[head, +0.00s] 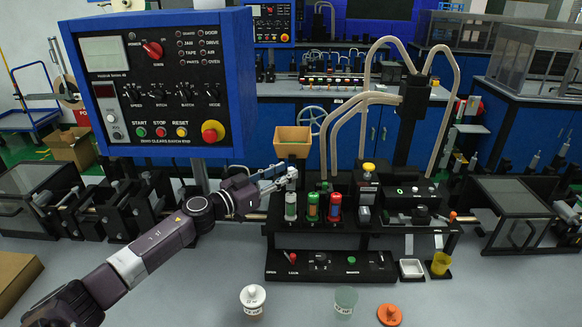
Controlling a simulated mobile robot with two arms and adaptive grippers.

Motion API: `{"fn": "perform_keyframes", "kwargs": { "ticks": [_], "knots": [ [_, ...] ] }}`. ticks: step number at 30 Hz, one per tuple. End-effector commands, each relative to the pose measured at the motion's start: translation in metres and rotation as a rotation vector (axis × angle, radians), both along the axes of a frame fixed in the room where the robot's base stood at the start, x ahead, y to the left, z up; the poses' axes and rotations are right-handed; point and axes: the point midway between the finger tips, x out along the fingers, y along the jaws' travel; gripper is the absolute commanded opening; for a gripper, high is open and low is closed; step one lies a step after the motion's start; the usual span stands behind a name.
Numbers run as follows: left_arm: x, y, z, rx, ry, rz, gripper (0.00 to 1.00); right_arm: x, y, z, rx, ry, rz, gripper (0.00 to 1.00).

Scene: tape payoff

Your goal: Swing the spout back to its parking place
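My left gripper (289,178) reaches in from the left, at the upper left of the black station (330,262), just below a tan hopper (292,142). Its fingers are small and pale here, and I cannot tell whether they are open or shut. I cannot clearly make out the spout; a pale part may be hidden at the fingertips. Below and right of the gripper stand a grey-green cartridge (291,206), a green and orange cartridge (312,206) and a red and blue cartridge (335,207). Beige hoses (350,105) curve down to the station from a black column (412,120). My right gripper is out of view.
A blue control panel (160,85) stands close above my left arm. A white-lidded jar (253,298), a translucent cup (344,301) and an orange lid (389,314) stand in front. A white tray (411,269) and yellow cup (440,263) are at right.

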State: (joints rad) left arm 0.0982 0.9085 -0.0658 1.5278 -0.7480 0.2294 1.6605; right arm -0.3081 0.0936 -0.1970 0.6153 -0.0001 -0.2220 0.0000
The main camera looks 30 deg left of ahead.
Motion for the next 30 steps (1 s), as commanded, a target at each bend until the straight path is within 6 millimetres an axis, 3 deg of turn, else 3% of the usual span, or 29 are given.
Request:
{"fn": "perform_keyframes", "kwargs": {
  "ticks": [9, 20, 28, 30],
  "knots": [
    [0.029, -0.007, 0.001, -0.001, -0.002, 0.0, 0.31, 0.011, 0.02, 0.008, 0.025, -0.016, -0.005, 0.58],
    [0.032, -0.008, 0.0, 0.0, 0.0, -0.001, 0.31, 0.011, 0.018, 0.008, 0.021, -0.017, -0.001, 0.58],
    [0.031, -0.008, 0.0, 0.0, 0.0, -0.001, 0.01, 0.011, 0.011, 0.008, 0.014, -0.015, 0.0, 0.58],
    [0.031, -0.008, 0.0, 0.0, 0.0, -0.001, 0.0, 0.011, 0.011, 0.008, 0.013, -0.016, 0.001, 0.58]
  ]
}}
